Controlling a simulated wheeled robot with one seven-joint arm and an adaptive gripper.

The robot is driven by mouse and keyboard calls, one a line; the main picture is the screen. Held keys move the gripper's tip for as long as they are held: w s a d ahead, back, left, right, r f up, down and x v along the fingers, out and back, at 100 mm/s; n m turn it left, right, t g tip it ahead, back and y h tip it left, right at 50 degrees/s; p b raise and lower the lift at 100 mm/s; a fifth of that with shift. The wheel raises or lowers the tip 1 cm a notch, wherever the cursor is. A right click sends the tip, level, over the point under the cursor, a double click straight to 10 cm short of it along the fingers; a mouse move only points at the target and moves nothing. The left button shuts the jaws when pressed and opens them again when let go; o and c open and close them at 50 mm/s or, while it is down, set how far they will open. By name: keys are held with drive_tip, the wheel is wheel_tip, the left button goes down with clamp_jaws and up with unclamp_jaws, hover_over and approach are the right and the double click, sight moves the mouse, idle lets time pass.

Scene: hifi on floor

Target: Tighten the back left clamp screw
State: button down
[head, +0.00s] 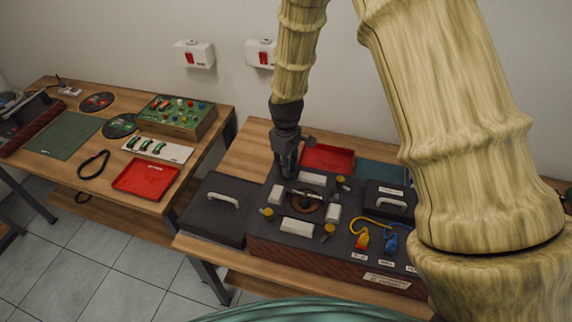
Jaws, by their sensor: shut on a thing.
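A dark box-shaped unit (268,236) stands on the right table, with a round dark part (305,202) among pale blocks on its top. Yellow-topped clamp screws show at its back right (341,182), front left (267,212) and front right (328,231). My gripper (287,173) points down at the back left corner of this group and is shut. The back left clamp screw is hidden by the fingers, which are closed around its place. How far the screw is turned cannot be seen.
A black lidded case (215,207) stands left of the unit. A red tray (327,157) lies behind it. My large arm link covers the right side. Another table (60,165) stands left.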

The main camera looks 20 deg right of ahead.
drive_tip(key=shift+w+r+m, duration=0.1)
drive_tip(key=shift+w+m, duration=0.05)
drive_tip(key=shift+m, duration=1.65)
drive_tip(key=c, duration=1.3)
unclamp_jaws()
drive_tip(key=shift+o, duration=0.2)
wheel_tip(320, 180, up, 12)
